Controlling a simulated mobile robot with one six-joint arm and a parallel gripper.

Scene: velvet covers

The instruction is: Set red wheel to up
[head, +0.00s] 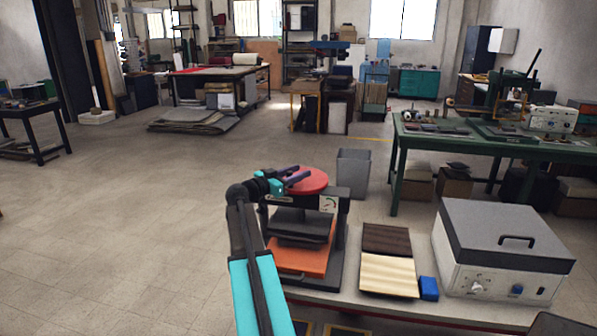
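The red wheel (312,184) is a flat round disc lying on top of a dark press (341,225). A small white label (328,204) with a coloured arc and pointer sits on the press's front, below the wheel; its marks are too small to read. My gripper (300,174) has dark fingers and is at the left part of the wheel, over or against its top. I cannot tell whether it touches the wheel or how far apart the fingers are. My gripper and arm hide the wheel's left edge.
The press has dark plates and an orange base (300,262) on a light table (350,299). Beside it lie a dark brown cover (387,239), a cream cover (389,275), a blue block (429,288) and a grey-lidded box (500,245). A grey bin (353,173) stands behind.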

